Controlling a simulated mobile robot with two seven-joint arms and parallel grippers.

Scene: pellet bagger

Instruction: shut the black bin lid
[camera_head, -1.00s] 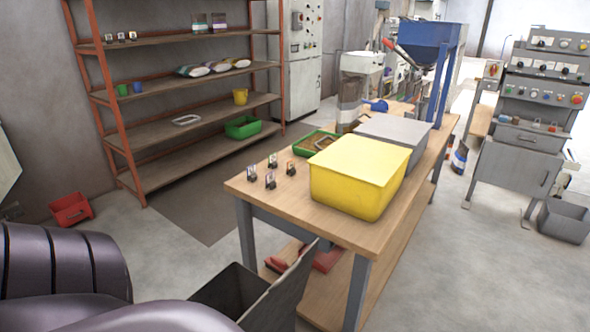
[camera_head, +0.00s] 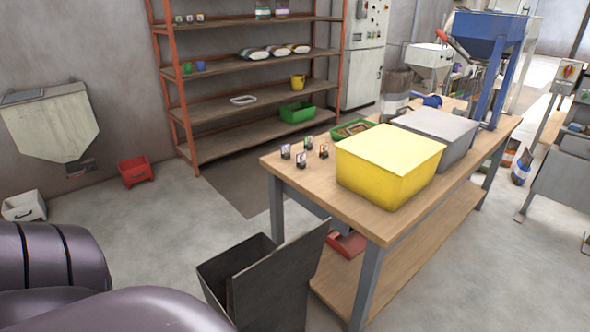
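The black bin (camera_head: 218,277) stands on the floor at the lower middle, left of the wooden table's near leg. Its dark interior shows, so it is open. Its lid (camera_head: 284,283) is a dark flat panel standing steeply tilted on the bin's right side, close to the table leg. Dark rounded links of my own arm fill the lower left corner, left of the bin. Neither of my grippers shows in the view.
The wooden table (camera_head: 345,220) carries a yellow bin (camera_head: 385,178), a grey bin (camera_head: 462,130) and several small items. A red bin (camera_head: 135,172) and a white bin (camera_head: 24,206) are on the floor at left. The floor between them and the black bin is clear.

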